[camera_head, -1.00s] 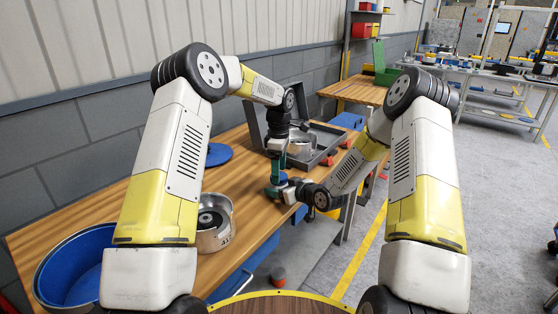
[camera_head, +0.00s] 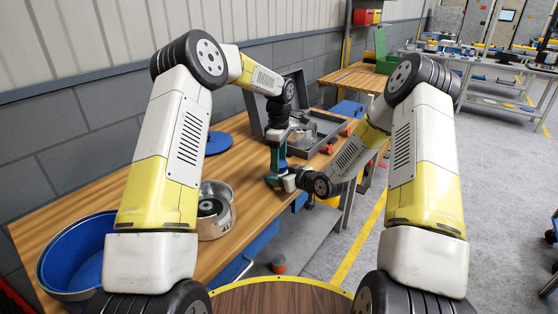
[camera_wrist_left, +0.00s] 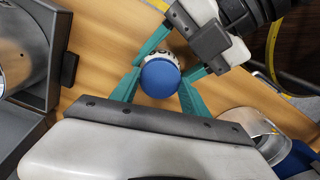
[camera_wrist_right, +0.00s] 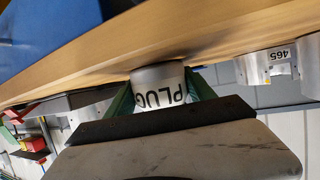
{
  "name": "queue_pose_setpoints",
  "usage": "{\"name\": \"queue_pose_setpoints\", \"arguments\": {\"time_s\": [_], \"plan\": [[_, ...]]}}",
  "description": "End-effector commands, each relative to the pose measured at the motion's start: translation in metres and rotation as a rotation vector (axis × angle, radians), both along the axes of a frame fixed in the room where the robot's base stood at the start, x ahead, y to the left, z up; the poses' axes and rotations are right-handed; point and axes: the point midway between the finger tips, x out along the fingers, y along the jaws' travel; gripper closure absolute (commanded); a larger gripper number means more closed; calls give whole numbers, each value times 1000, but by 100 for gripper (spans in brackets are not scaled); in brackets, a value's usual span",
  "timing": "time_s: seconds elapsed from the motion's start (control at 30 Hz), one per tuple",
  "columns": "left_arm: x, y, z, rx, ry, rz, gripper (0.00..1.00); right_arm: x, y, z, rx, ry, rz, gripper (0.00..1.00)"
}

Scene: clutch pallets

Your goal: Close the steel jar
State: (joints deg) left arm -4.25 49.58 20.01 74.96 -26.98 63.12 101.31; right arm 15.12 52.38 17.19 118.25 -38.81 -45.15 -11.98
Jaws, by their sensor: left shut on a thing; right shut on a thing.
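The steel jar (camera_wrist_right: 158,85) carries a black "PLUG" label. In the right wrist view it appears upside down, its grey end against the wooden table. My right gripper (camera_wrist_right: 160,97) is shut on its body. A round blue lid (camera_wrist_left: 160,78) is over the jar's end in the left wrist view; the jar's pale lettered side (camera_wrist_left: 170,52) shows beside it. The teal fingers of my left gripper (camera_wrist_left: 158,92) are closed on either side of the lid. I cannot tell whether the lid is fully seated. In the head view the grippers meet over the table, largely hiding the jar.
A blue tub (camera_head: 75,250) and a metal pot (camera_head: 216,226) stand at the table's near left. A blue disc (camera_head: 217,143) lies further back. An open grey case (camera_head: 325,121) holding metal parts is behind my grippers.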

Motion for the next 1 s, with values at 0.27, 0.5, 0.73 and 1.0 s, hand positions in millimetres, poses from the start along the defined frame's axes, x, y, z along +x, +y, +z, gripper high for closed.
{"name": "queue_pose_setpoints", "arguments": {"time_s": [0.27, 0.5, 0.73, 1.0], "plan": [[1, 0, 0, -2, 0, -584, 95, 0, 0, 0, 0, 0, 0, 100], [1, 0, 0, -2, 2, -1133, 95, 0, 0, 0, 0, 0, 1, 100], [1, 0, -1, -4, 4, -1669, 95, 0, 0, 0, 0, 0, 1, 100], [1, 0, -2, -5, 6, -2306, 95, 0, 0, 0, 0, 0, 1, 100]]}}
